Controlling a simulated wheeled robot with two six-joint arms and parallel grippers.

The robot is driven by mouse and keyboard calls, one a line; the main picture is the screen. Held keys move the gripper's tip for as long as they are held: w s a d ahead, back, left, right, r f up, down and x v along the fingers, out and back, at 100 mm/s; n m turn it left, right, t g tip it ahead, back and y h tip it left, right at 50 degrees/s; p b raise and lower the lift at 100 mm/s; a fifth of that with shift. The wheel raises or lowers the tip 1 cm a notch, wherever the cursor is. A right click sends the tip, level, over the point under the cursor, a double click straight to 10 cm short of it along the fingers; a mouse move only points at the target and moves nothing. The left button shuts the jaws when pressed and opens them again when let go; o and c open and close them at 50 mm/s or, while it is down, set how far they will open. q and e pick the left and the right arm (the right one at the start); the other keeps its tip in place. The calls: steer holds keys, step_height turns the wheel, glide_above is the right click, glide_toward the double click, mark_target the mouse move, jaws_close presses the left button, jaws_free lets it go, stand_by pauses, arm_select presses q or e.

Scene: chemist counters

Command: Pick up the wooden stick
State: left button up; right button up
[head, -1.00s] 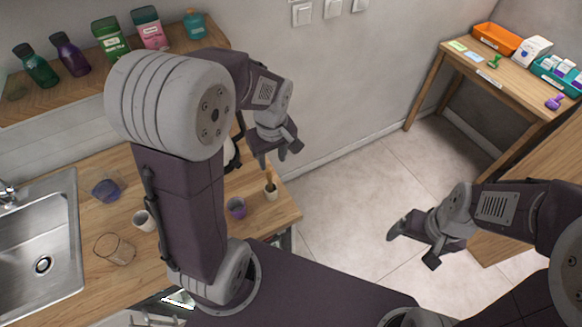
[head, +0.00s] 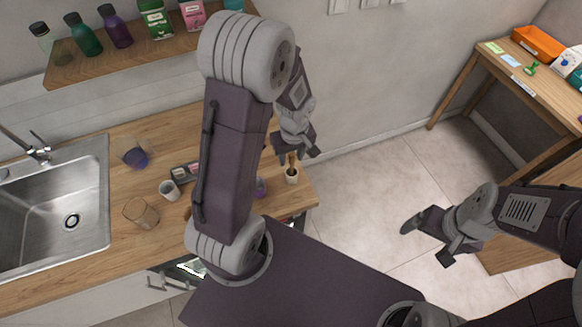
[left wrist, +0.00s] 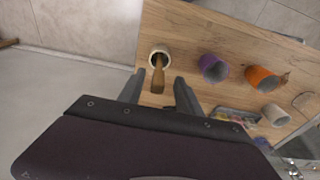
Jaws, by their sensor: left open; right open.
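The wooden stick (head: 292,160) stands in a small cream cup (head: 292,177) near the right end of the wooden counter. In the left wrist view the stick (left wrist: 158,78) leans out of the round cup (left wrist: 161,52) toward the camera. My left gripper (head: 298,156) is open and close to the stick's upper end. In the left wrist view the stick shows between its two fingers (left wrist: 160,88), and I cannot tell whether they touch it. My right gripper (head: 427,243) is open and empty over the floor to the right.
A purple cup (left wrist: 213,68) and an orange cup (left wrist: 261,78) stand beside the cream cup. A white cup (head: 170,190), a clear glass (head: 141,212) and a sink (head: 60,215) are further left. A shelf (head: 150,50) with bottles hangs above. Open floor lies right of the counter.

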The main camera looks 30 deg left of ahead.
arm_select(q)
steer(key=shift+w+f, duration=0.3)
steer(key=shift+f, duration=0.3)
steer(key=shift+s+r, duration=0.1)
steer(key=shift+s, duration=0.1)
jaws_close()
steer(key=shift+w, duration=0.1)
